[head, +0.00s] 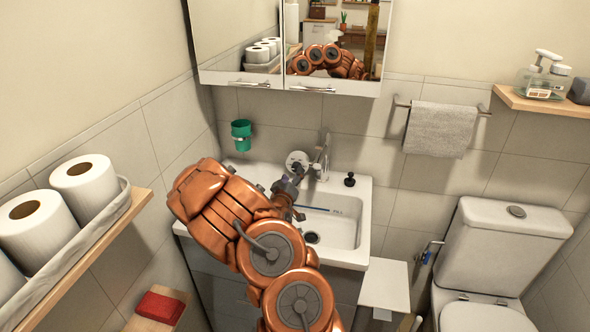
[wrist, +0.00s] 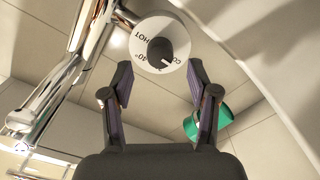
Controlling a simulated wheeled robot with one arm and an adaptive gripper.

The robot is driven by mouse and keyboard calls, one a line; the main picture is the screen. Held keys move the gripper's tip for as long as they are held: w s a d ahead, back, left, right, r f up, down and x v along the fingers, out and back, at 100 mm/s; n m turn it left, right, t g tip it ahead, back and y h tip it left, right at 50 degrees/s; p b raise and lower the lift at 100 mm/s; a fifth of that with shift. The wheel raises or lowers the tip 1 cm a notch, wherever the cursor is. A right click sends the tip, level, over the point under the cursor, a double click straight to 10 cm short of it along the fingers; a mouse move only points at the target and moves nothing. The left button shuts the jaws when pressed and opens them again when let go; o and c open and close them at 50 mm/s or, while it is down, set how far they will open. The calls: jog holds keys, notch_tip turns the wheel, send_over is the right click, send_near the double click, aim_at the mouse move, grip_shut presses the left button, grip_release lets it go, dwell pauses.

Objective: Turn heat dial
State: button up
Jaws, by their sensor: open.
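The heat dial (wrist: 158,43) is a round white plate marked HOT, 40° and CO, with a dark knob (wrist: 160,52) at its centre. A white pointer mark on the knob faces the lower right, near the CO letters. The dial also shows in the head view (head: 297,160) on the wall behind the sink, left of the faucet. My gripper (wrist: 160,80) is open and empty, its two fingers apart on either side below the dial. In the wrist view the knob lies between and beyond the fingertips. In the head view my gripper (head: 292,178) is just in front of the dial.
A chrome faucet (head: 322,158) stands close to the right of the dial in the head view. A green cup (head: 241,135) hangs on the wall to the left. The mirror cabinet (head: 290,85) is above. The sink (head: 335,228) lies below my arm.

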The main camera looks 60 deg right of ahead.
aim_at(295, 169)
jog(key=shift+p+x, duration=0.45)
jog(key=shift+x, duration=1.55)
grip_shut()
